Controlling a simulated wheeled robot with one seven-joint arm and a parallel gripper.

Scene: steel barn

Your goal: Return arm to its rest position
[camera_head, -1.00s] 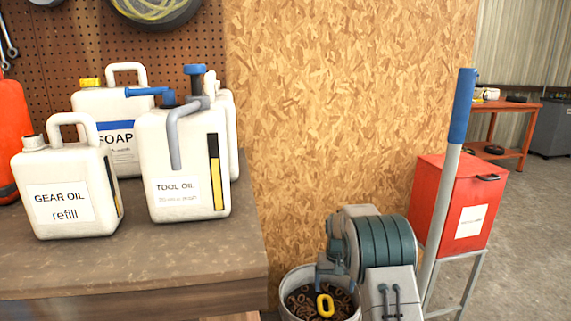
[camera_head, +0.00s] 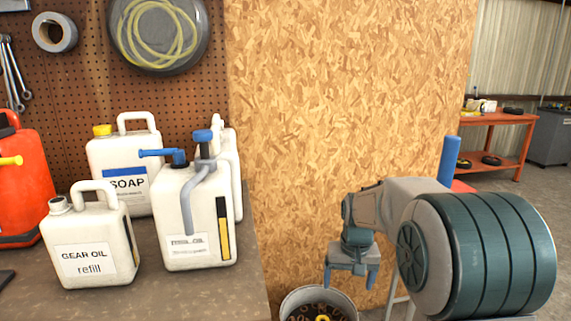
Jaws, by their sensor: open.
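My arm is in the lower right of the head view, bent, with a large ribbed teal-grey section nearest the camera. My gripper (camera_head: 350,279) hangs from it, pointing down, its two blue-grey fingers apart and nothing seen between them. It is in front of the wood-chip panel, above and a little right of a bucket in the picture.
The bucket (camera_head: 345,297) holds dark rings and something yellow; the bottom edge cuts it off. The workbench (camera_head: 200,295) at left bears white jugs, including gear oil (camera_head: 92,240) and tool oil (camera_head: 205,255), and a red can (camera_head: 25,195). An orange table (camera_head: 490,120) stands far right.

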